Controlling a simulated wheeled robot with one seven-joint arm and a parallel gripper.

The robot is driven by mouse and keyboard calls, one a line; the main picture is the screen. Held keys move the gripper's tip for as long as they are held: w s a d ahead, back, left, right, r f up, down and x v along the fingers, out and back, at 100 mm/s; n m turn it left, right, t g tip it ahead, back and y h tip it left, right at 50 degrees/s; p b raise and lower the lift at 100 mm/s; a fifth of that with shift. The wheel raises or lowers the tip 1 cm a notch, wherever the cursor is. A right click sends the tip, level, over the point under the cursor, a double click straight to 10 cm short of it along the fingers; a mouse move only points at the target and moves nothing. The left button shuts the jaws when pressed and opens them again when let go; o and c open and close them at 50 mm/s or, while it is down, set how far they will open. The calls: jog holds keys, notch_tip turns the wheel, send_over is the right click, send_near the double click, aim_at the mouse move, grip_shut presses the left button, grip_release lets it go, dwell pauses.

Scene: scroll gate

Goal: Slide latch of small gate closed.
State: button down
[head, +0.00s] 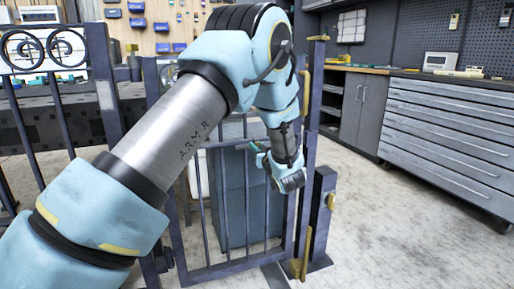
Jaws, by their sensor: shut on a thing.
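The small gate (222,269) is a dark blue-grey barred panel in the middle of the head view, behind my arm. Its right edge stands beside a post (323,218) with yellow fittings (331,201). My gripper (262,157) is at the gate's upper right part, just left of the right-hand upright. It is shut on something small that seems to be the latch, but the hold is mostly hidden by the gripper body. I cannot tell how far the latch bar reaches toward the post.
A fixed scroll fence (54,50) stands at the left. Yellow pieces (301,266) sit low by the gate's right side. A grey drawer cabinet (447,130) stands at the right. The concrete floor (400,235) at the right is clear.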

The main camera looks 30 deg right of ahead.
jog(key=d, duration=0.6)
jog(key=shift+s+r+p, duration=0.1)
jog(key=shift+s+p, duration=0.3)
jog(key=c, duration=0.8)
grip_release()
jog(key=shift+o, duration=0.2)
jog(key=s+a, duration=0.1)
jog(key=s, duration=0.9)
jog(key=shift+s+a+p, duration=0.2)
jog(key=shift+s+p, duration=0.15)
jog(key=shift+s, duration=0.05)
